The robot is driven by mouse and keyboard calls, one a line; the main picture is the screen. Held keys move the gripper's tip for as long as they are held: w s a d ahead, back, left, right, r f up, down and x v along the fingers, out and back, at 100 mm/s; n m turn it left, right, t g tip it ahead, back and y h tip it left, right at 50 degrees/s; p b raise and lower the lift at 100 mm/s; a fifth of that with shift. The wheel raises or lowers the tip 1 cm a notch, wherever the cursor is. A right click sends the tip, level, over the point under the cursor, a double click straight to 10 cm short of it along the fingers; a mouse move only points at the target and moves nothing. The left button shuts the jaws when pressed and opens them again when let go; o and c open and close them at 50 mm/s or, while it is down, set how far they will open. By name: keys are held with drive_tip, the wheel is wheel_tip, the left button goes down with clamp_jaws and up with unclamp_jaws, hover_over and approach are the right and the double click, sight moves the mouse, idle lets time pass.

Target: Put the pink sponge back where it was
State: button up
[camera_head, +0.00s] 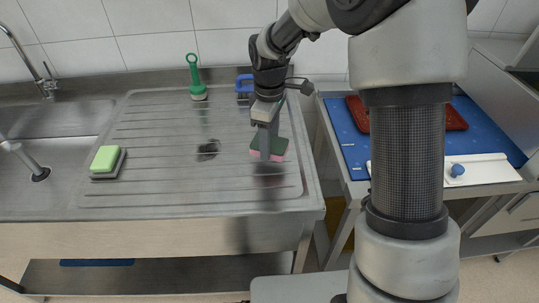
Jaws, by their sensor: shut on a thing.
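The pink sponge (279,149), with a dark green layer on top, is at the right part of the ribbed steel drainboard (150,190). My gripper (265,152) points down and is shut on it. The fingers cover part of the sponge. I cannot tell whether its underside touches the drainboard or hangs slightly above it. A dark patch (208,150) marks the drainboard to the left of the sponge.
A light green sponge (106,158) with a grey base lies at the left. A green-handled brush (196,80) and a blue-handled item (243,84) stand at the back. The sink basin (50,130) is left; a blue-topped table (350,150) with a red tray (455,118) is right.

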drive_tip(key=shift+f, duration=2.1)
drive_tip(key=shift+f, duration=0.1)
drive_tip(key=o, duration=0.9)
drive_tip(key=shift+b, duration=0.3)
